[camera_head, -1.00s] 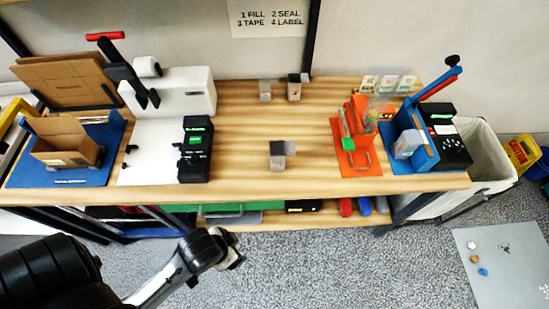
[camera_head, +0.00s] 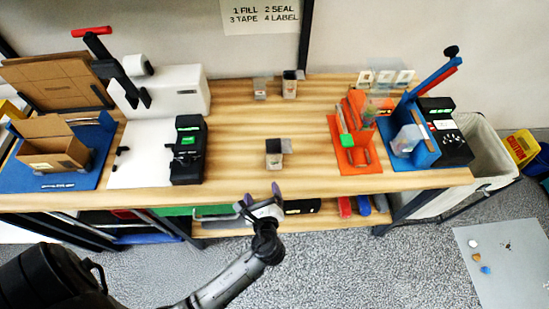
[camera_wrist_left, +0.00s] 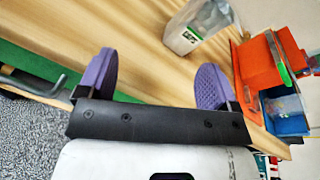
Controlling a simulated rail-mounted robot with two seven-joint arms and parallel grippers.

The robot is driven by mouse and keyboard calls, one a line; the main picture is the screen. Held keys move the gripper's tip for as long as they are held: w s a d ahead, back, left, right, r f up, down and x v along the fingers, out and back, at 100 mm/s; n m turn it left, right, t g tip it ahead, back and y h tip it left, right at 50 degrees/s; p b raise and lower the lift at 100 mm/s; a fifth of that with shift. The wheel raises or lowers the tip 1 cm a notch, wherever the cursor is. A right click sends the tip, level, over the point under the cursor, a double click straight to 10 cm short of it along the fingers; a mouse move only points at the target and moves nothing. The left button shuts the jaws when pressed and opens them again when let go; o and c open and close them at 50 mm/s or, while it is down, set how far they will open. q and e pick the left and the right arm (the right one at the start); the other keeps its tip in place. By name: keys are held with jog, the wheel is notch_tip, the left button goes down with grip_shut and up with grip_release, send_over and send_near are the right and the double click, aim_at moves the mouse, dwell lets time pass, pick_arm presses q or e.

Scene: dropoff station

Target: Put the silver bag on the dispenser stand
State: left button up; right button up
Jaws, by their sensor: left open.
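A small silver bag (camera_head: 274,160) with a dark top and a label stands upright on the wooden table near its front edge. It also shows in the left wrist view, as a silver bag (camera_wrist_left: 184,36) with a clear upper part, beyond the fingers. My left gripper (camera_head: 258,197) is open and empty, just in front of the table edge below the bag. In the left wrist view the purple fingers (camera_wrist_left: 157,72) are wide apart with nothing between them. An orange stand (camera_head: 352,158) and a blue stand (camera_head: 422,157) are at the right; I cannot tell which is the dispenser stand.
Two more small bags, one (camera_head: 260,88) and another (camera_head: 290,88), stand at the back. A white sealer (camera_head: 187,92), a black device (camera_head: 188,168) and a cardboard box (camera_head: 52,155) are at the left. The middle of the table (camera_head: 235,130) is clear.

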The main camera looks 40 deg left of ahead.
aim_at(274, 157)
pick_arm(q)
jog(key=w+m+t, duration=0.1)
jog(key=w+m, duration=0.1)
jog(key=w+a+r+m, duration=0.1)
jog(key=w+m, duration=0.1)
jog(key=w, duration=0.1)
jog(key=w+m+t, duration=0.1)
jog(key=w+m, duration=0.1)
jog(key=w, duration=0.1)
jog(key=shift+w+a+r+t+y+b, duration=0.15)
jog(key=shift+a+r+t+y+b, duration=0.15)
jog(key=shift+a+r+y, duration=0.1)
jog(key=shift+x, duration=3.5)
jog(key=c, duration=1.1)
